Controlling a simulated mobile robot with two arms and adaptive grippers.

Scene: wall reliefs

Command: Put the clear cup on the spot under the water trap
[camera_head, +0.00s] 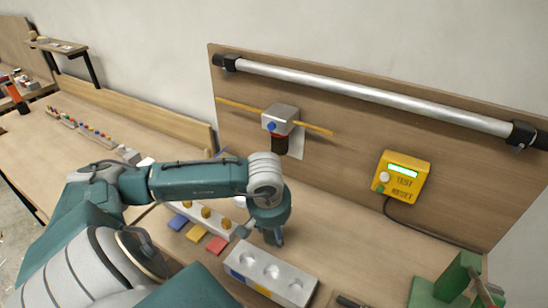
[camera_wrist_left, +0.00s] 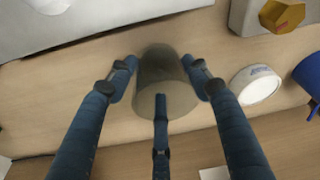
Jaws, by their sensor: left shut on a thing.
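The clear cup (camera_wrist_left: 165,78), a smoky see-through cylinder, sits between the three fingers of my left gripper (camera_wrist_left: 162,95) in the left wrist view. The fingers are shut on it, above the wooden bench. In the head view my left gripper (camera_head: 272,238) points down behind the grey block with recesses; the cup cannot be made out there. The water trap seems to be the grey box (camera_head: 281,118) with a blue knob on the wall board, yellow pipe on both sides. A dark part (camera_head: 279,145) hangs below it. The spot itself cannot be told apart. My right gripper is out of view.
The grey block (camera_head: 270,275) stands in front of the gripper. A white rail with golden knobs (camera_head: 205,212) and coloured tiles (camera_head: 196,233) lie left. A white disc (camera_wrist_left: 256,84) lies near the cup. A yellow test box (camera_head: 401,176) and green stand (camera_head: 455,280) are right.

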